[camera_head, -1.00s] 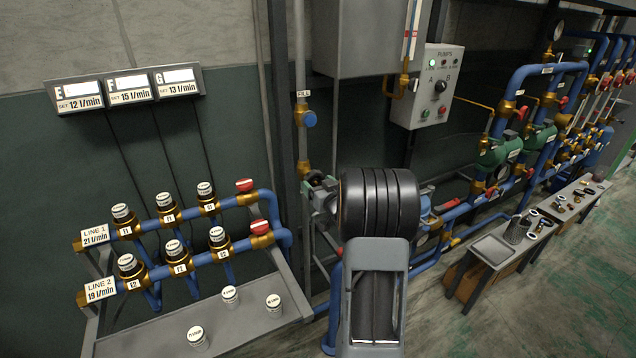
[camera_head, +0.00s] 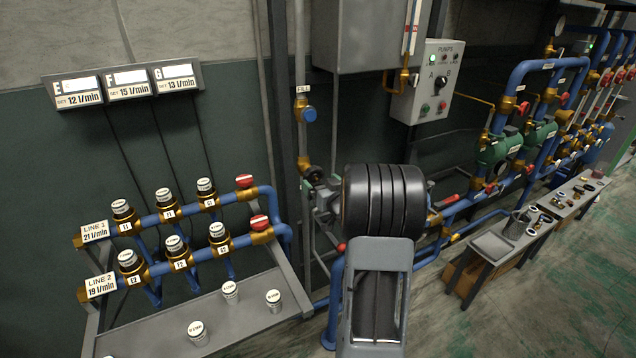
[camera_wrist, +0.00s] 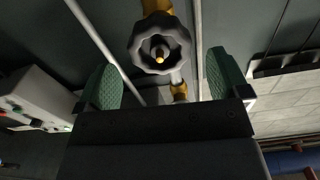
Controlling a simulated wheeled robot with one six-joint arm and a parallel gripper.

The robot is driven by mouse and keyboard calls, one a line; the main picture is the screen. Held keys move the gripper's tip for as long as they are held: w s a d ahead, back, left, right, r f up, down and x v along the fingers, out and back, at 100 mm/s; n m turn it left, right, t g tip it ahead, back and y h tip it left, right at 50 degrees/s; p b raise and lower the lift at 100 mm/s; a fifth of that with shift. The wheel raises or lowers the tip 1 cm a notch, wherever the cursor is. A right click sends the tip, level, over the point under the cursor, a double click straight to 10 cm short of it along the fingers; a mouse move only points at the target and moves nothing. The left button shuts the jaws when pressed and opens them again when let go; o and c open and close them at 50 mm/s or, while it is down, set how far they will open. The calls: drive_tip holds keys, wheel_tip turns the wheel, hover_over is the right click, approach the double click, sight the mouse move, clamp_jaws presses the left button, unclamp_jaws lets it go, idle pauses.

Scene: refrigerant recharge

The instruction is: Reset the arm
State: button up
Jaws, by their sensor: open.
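In the wrist view my gripper (camera_wrist: 164,62) is open, with its two green pads wide apart and nothing held between them. A grey scalloped handwheel (camera_wrist: 160,32) with a brass centre, on a brass and grey pipe, shows between and ahead of the pads. It looks apart from both. In the head view a dark handwheel (camera_head: 311,173) sits low on the vertical pipe under the FILL tag (camera_head: 303,90). My arm stands at the middle of that view and mostly hides the gripper behind its black ribbed joint.
Left are two blue pipe lines (camera_head: 197,258) with round-capped fittings, above a grey shelf (camera_head: 245,323) with several loose capped cylinders. A pump panel (camera_head: 427,82) hangs on the wall. Right are green pumps (camera_head: 497,150) and a bench (camera_head: 492,248) with small parts. Floor is clear at lower right.

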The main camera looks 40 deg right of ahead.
drive_tip(key=shift+s+a, duration=0.2)
drive_tip(key=shift+s, duration=1.1)
drive_tip(key=shift+s+a, duration=0.15)
drive_tip(key=shift+s, duration=1.1)
